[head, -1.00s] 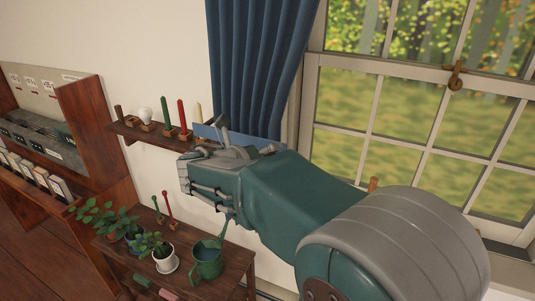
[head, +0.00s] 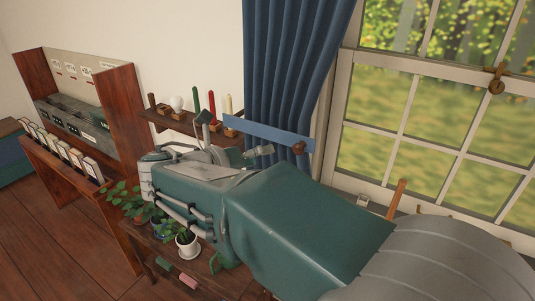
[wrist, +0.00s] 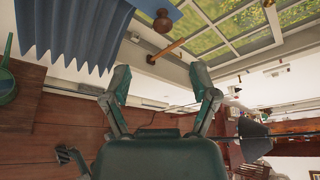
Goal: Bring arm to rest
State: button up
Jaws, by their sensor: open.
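My gripper (wrist: 163,92) is open in the wrist view, with its two green fingers spread apart and nothing between them. In the head view my arm stretches from the lower right toward the wall shelf, and its green links cover much of the plant table. The fingers cannot be made out clearly in the head view.
A wall shelf (head: 168,123) holds several candle-like items beside a blue curtain (head: 285,75). Potted plants (head: 186,241) stand below my arm. A wooden cabinet (head: 127,110) stands left, a window (head: 430,110) right. A green watering can (wrist: 6,82) shows in the wrist view.

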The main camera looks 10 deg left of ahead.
jog(key=s+d+f+m+g+y, duration=0.2)
jog(key=s+d+m+g, duration=0.15)
jog(key=d+m, duration=0.6)
jog(key=s+d+f+m+g+y, duration=0.25)
jog(key=s+d+m, duration=0.25)
jog(key=d+m, duration=0.45)
jog(key=s+d+f+m+y, duration=0.2)
jog(key=s+m, duration=0.3)
jog(key=m, duration=0.4)
jog(key=s+d+f+m+y, duration=0.3)
jog(key=s+m, duration=0.3)
jog(key=m, duration=0.3)
jog(key=shift+s+d+m, duration=0.25)
jog(key=shift+d+m, duration=0.15)
jog(key=shift+d, duration=0.25)
jog(key=shift+f, duration=0.1)
